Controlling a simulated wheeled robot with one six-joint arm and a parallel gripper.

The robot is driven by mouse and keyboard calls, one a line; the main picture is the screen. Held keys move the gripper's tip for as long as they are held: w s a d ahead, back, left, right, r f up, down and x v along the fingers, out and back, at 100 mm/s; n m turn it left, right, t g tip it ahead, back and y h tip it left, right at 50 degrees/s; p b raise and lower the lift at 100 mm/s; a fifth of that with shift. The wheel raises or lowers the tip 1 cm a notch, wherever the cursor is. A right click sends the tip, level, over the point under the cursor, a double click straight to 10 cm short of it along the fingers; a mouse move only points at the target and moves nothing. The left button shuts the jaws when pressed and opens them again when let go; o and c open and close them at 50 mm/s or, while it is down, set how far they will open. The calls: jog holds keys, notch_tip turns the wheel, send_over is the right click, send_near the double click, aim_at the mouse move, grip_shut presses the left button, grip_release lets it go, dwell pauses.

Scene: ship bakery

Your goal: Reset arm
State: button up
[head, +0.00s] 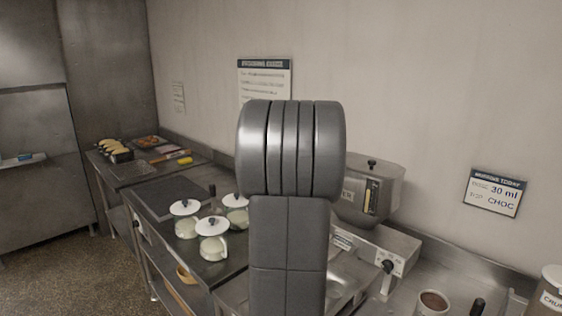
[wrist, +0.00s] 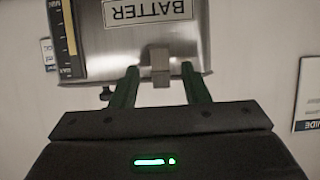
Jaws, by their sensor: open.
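My arm stands upright in the middle of the head view and hides what is behind it; my gripper is not visible there. In the wrist view my gripper (wrist: 159,76) is open, with two green fingers apart and nothing held between them. Beyond the fingers is a steel batter dispenser (wrist: 110,62), upside down in this view, with a "BATTER" label and a level gauge. Its small spout (wrist: 160,66) shows between the fingertips; I cannot tell whether they touch it. The dispenser (head: 384,176) also shows right of my arm in the head view, partly hidden.
Several white-lidded jugs (head: 212,247) stand on the steel counter left of my arm, near a dark griddle plate (head: 168,198). Baked goods (head: 116,150) sit at the far left end. A brown cup (head: 433,303) is at lower right.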

jog(key=f+t+h+b, duration=0.1)
jog(key=b, duration=0.1)
jog(key=f+t+h+b, duration=0.1)
jog(key=b, duration=0.1)
jog(key=s+a+f+t+h+b, duration=0.1)
jog(key=t+h+b, duration=0.1)
jog(key=shift+b, duration=0.4)
dwell(0.4)
jog(key=f+t+h+b, duration=0.1)
jog(key=b, duration=0.8)
jog(key=shift+t+h, duration=0.4)
jog(key=shift+b, duration=0.55)
jog(key=shift+s+r, duration=0.1)
jog(key=shift+r, duration=0.05)
